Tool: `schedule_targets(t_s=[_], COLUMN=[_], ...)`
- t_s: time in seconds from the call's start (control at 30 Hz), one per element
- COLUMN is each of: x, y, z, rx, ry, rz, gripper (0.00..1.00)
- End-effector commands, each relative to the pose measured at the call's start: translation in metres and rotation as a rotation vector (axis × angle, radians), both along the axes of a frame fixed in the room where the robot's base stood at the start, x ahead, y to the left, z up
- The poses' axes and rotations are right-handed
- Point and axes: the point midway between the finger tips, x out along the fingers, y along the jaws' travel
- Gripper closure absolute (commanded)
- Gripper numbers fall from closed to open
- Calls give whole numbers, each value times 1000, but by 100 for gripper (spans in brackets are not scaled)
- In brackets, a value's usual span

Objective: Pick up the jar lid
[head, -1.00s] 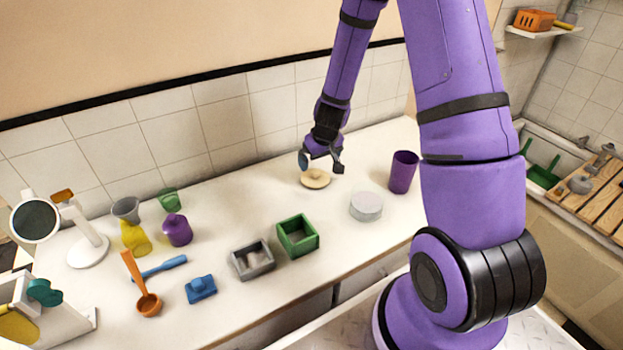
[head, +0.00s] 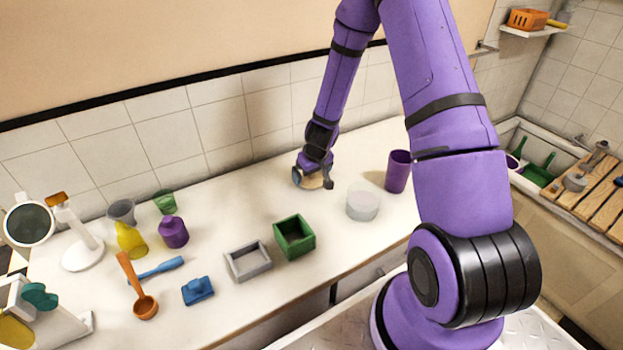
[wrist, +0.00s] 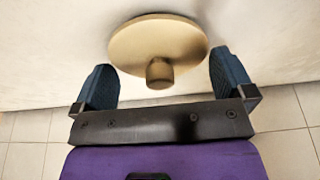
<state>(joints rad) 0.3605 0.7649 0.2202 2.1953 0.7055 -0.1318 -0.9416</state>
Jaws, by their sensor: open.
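The jar lid (head: 314,183) is a beige disc on the white counter, partly hidden by my gripper in the head view. In the wrist view the lid (wrist: 150,42) shows whole, with a short round knob (wrist: 160,74) pointing toward my gripper. My gripper (head: 313,180) is low over the lid with its fingers apart. In the wrist view the two dark blue fingers of my gripper (wrist: 165,72) stand left and right of the knob, with a gap on each side. Nothing is held.
A pale round container (head: 362,206) and a purple cup (head: 398,171) stand right of the lid. A green box (head: 294,238) and a grey box (head: 247,262) are nearer the front edge. The tiled wall (head: 230,125) is close behind. Counter left of the lid is clear.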

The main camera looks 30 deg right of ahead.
Motion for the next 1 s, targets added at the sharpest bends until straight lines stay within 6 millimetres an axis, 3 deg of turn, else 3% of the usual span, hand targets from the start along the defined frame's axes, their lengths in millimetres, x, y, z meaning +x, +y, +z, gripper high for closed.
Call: schedule_targets(t_s=[0.13, 0.23, 0.27, 0.67, 1.0], x=[0, 0, 0, 0, 1], y=[0, 0, 0, 0, 1], z=[0, 0, 0, 5, 45], rx=[0, 0, 0, 0, -4], ry=[0, 0, 0, 0, -4], rz=[0, 0, 0, 1, 5], gripper=[2, 25, 28, 28, 28])
